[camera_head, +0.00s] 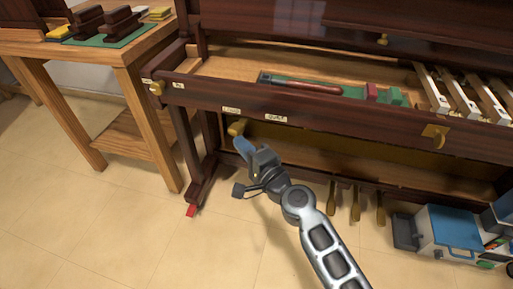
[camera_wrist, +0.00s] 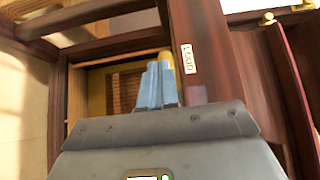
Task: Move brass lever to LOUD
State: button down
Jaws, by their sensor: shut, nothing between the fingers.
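The brass lever (camera_head: 236,127) sticks out below the piano's dark front rail (camera_head: 330,120), near the left of two small pale labels. In the wrist view, part of the brass lever (camera_wrist: 167,60) shows behind the fingertips, beside a label reading LOUD (camera_wrist: 189,59). My gripper (camera_head: 241,145) has blue fingers and is just below the lever. In the wrist view the fingers (camera_wrist: 156,75) are together, with nothing held between them. They overlap the lever in that view, and I cannot tell whether they touch it. The second label (camera_head: 276,118) is too small to read.
A wooden table (camera_head: 120,50) stands at the left. The piano's dark leg (camera_head: 203,178) is left of my gripper. Brass pedals (camera_head: 355,203) are low to the right, beside a blue and white toolbox (camera_head: 450,232). The floor (camera_head: 130,225) at front left is clear.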

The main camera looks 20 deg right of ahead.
jog(key=shift+w+a, duration=0.55)
jog(key=shift+a, duration=0.25)
